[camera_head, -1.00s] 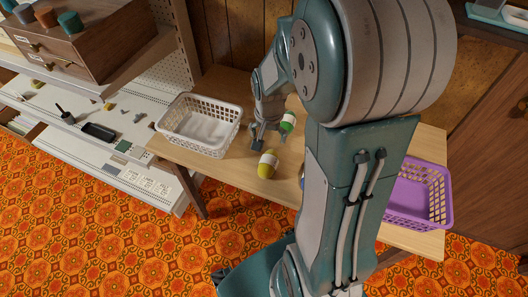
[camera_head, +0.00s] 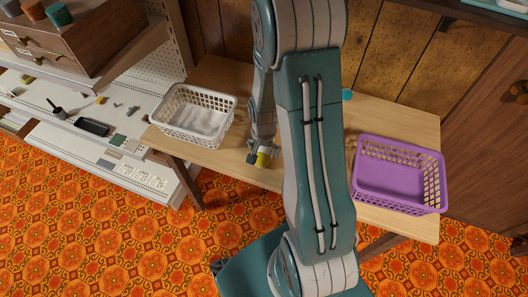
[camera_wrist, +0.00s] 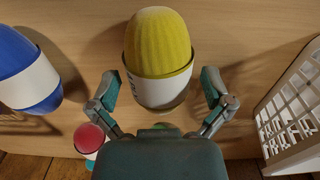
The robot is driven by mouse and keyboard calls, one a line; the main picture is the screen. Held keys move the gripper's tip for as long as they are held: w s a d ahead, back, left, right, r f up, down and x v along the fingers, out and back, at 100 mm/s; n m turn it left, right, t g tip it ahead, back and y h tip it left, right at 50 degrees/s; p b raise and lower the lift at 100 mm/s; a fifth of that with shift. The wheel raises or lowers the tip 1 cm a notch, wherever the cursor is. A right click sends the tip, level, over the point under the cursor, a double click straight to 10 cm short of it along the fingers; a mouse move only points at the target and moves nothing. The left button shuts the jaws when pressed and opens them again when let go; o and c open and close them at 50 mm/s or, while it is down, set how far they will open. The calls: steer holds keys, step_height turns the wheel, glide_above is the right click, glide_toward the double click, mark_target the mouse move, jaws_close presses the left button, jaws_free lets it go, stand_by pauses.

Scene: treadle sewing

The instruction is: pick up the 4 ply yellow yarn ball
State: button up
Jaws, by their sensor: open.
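The yellow yarn ball (camera_wrist: 158,42) with a white paper band lies on the wooden table, in the upper middle of the wrist view. In the head view the yellow ball (camera_head: 263,160) shows just beside my gripper (camera_head: 255,156), partly hidden by it. In the wrist view my gripper (camera_wrist: 160,94) is open, with one finger on each side of the banded lower part of the ball. A gap shows between each finger and the ball. The print on the band is mostly hidden, so the ply cannot be read.
A blue yarn ball (camera_wrist: 28,72) lies left of the yellow one, and a red one (camera_wrist: 89,138) lies near my left finger. A white basket (camera_head: 196,115) stands at the table's left, a purple basket (camera_head: 400,176) at its right. The wooden table (camera_head: 385,112) is bare behind the purple basket.

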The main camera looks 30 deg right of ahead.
steer(key=shift+f, duration=0.6)
steer(key=c, duration=0.9)
steer(key=shift+c, duration=0.2)
